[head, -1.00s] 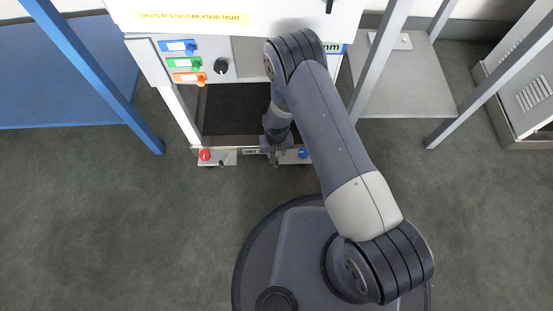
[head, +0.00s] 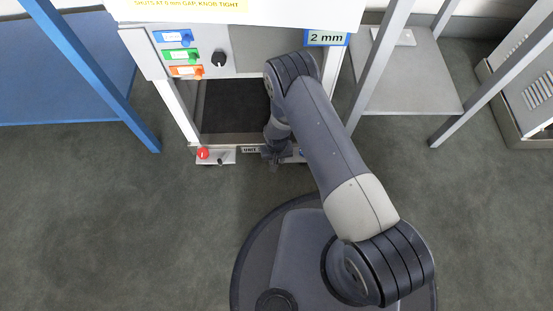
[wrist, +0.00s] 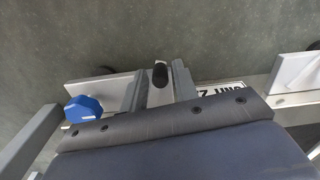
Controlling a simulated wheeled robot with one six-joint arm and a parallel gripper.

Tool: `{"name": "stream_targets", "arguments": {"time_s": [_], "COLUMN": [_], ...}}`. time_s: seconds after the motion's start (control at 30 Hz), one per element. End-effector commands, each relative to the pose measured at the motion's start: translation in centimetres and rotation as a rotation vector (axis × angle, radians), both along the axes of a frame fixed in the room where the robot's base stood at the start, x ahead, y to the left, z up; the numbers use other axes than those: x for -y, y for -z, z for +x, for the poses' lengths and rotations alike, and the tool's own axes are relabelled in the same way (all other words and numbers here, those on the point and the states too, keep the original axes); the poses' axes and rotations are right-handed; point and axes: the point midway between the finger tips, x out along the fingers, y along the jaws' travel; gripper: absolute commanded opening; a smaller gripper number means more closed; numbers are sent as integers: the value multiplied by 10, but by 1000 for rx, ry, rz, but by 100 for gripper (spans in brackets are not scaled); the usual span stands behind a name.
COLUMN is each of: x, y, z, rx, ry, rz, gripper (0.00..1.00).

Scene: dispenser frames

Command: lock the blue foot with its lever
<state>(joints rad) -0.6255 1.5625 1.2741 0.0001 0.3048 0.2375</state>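The blue foot's knob (wrist: 83,109) is in the left of the wrist view, on a pale foot plate (wrist: 105,88). In the head view the foot is mostly hidden behind my arm. The lever (wrist: 160,74), a dark upright stub with a rounded black end, stands to the right of the blue knob. My gripper (wrist: 160,68) has one finger on each side of the lever, with narrow gaps visible, so it looks open around it. In the head view my gripper (head: 275,155) is low at the frame's front edge, its fingers hard to make out.
A red-knobbed foot (head: 203,154) with its own dark lever (head: 222,159) is at the front left. A panel of coloured tabs (head: 185,52) and a "2 mm" label (head: 326,38) are above. A blue table (head: 60,70) stands left. The floor in front is clear.

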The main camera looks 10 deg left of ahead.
Motion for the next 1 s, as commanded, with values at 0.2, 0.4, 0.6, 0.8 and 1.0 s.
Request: {"name": "stream_targets", "arguments": {"time_s": [0.2, 0.4, 0.6, 0.8, 1.0], "x": [0, 0, -4, -11, -13], "y": [0, 0, 2, 2, 0], "z": [0, 0, 1, 3, 3], "rx": [0, 0, 1, 1, 1], "ry": [0, 0, 50, 176, 222], "rz": [0, 0, 0, 2, 2], "gripper": [10, 0, 0, 0, 0]}}
